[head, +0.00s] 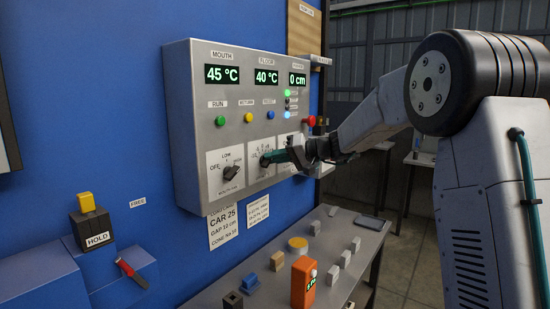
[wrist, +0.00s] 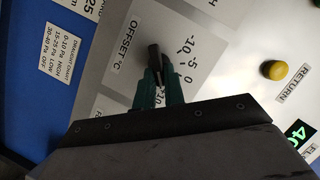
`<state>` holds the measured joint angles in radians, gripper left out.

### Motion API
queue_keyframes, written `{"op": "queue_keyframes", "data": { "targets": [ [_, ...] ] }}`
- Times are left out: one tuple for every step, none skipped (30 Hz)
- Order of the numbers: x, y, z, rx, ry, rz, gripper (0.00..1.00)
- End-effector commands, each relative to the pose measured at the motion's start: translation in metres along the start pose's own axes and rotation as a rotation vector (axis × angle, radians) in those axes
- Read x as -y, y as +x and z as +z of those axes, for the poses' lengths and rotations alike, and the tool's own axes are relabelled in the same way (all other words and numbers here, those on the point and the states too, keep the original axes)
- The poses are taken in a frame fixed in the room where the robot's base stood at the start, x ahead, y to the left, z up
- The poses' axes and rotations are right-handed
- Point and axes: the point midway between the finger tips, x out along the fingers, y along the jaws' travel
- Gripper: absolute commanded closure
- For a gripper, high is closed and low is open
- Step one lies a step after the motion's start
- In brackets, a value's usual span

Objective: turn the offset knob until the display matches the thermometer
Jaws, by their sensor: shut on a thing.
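The black offset knob (wrist: 154,58) sits on a white plate marked "OFFSET °C", with scale marks including -10, -5 and 0. My gripper (wrist: 160,88) has its teal fingers shut on this knob; it also shows in the head view (head: 284,156), at the panel's lower middle. The fingers hide part of the knob and scale, so I cannot tell its exact setting. In the head view the mouth display (head: 222,74) reads 45 °C and the middle display (head: 266,77) reads 40 °C. An orange handheld device (head: 304,284), possibly the thermometer, stands on the bench; its reading is too small to tell.
The grey panel (head: 185,120) also carries a 0 cm display (head: 297,79), a left rotary knob (head: 231,172), several coloured buttons and a red button (head: 309,121). Small blocks stand on the bench below. A HOLD box (head: 92,228) and a red lever (head: 130,271) are at left.

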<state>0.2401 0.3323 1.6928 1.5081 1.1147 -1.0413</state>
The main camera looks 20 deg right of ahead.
Motion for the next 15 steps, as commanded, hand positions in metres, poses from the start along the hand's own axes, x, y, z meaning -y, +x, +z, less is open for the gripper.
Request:
{"op": "queue_keyframes", "data": {
  "targets": [
    [-0.0008, 0.0011, -0.0001, 0.0, 0.027, -0.011, 1.0],
    [-0.0012, 0.0011, -0.0001, 0.0, 0.041, -0.017, 1.0],
    [-0.0014, 0.0012, 0.0, 0.0, 0.061, -0.026, 1.0],
    [-0.0016, 0.0011, 0.0001, 0.0, 0.073, -0.031, 1.0],
    [-0.0018, 0.0012, 0.0001, 0.0, 0.084, -0.036, 1.0],
    [-0.0021, 0.0011, 0.0001, 0.0, 0.098, -0.041, 1.0],
    [-0.0023, 0.0011, 0.0001, 0.0, 0.107, -0.044, 1.0],
    [-0.0024, 0.0011, 0.0001, 0.0, 0.115, -0.048, 1.0],
    [-0.0024, 0.0011, 0.0001, 0.0, 0.124, -0.052, 1.0],
    [-0.0024, 0.0011, 0.0001, 0.0, 0.131, -0.055, 1.0],
    [-0.0023, 0.0011, 0.0001, 0.0, 0.136, -0.057, 1.0],
    [-0.0023, 0.0011, 0.0001, 0.0, 0.142, -0.06, 1.0],
    [-0.0023, 0.0011, 0.0001, 0.0, 0.146, -0.062, 1.0],
    [-0.0023, 0.0011, 0.0001, 0.0, 0.148, -0.063, 1.0],
    [-0.0023, 0.0011, 0.0, -0.001, 0.151, -0.064, 1.0]
  ]
}}
